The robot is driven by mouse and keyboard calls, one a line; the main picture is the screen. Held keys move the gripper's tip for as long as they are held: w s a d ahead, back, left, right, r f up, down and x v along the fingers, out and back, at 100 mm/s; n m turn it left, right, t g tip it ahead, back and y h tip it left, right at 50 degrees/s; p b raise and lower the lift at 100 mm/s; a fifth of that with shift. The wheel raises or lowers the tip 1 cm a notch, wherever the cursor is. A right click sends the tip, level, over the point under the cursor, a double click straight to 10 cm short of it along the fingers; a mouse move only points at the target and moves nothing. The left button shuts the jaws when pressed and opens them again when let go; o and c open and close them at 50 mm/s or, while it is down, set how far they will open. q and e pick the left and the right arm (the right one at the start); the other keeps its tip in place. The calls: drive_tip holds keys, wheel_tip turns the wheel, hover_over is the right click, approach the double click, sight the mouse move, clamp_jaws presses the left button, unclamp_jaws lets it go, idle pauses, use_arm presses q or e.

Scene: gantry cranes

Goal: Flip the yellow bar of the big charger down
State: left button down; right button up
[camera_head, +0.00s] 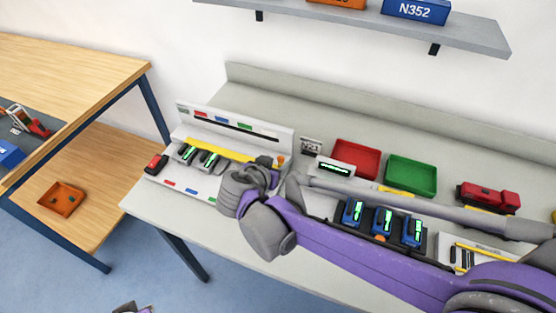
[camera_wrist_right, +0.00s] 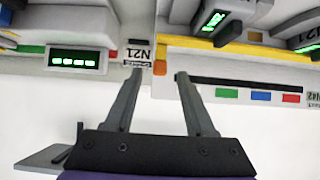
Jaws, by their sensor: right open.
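The big charger (camera_head: 235,126) is a white unit with a raised back panel, at the left end of the grey bench in the head view. Its yellow bar (camera_head: 221,150) runs lengthwise behind two dark devices with green displays (camera_head: 207,160). In the right wrist view the yellow bar (camera_wrist_right: 225,49) crosses the right half, beyond my fingertips. My right gripper (camera_wrist_right: 160,75) is open and empty, near the charger's right end.
A red tray (camera_head: 356,159) and a green tray (camera_head: 411,175) stand right of the charger. Blue devices (camera_head: 383,220) sit in a dark rack under my right arm. A red handheld item (camera_head: 155,164) lies at the charger's left end. A shelf (camera_head: 350,22) hangs above.

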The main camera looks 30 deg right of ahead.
drive_tip(key=v, duration=0.8)
drive_tip(key=shift+p, duration=0.3)
drive_tip(key=shift+s, duration=0.1)
drive_tip(key=s+f+n+y, duration=0.2)
drive_tip(key=s+f+n, duration=0.1)
drive_tip(key=s, duration=0.1)
drive_tip(key=s+f+n+g+y+p, duration=0.1)
drive_tip(key=s+f+n+y, duration=0.2)
drive_tip(key=s, duration=0.1)
drive_tip(key=s+f+n+g+y+p, duration=0.1)
drive_tip(key=s+f+n+y, duration=0.1)
drive_tip(key=s+f+n, duration=0.1)
drive_tip(key=shift+s+d+y, duration=0.3)
drive_tip(key=shift+s+y, duration=0.1)
drive_tip(key=shift+s, duration=0.05)
drive_tip(key=shift+s+a+n+y, duration=0.3)
drive_tip(key=shift+n+y, duration=0.1)
drive_tip(key=shift+n, duration=0.1)
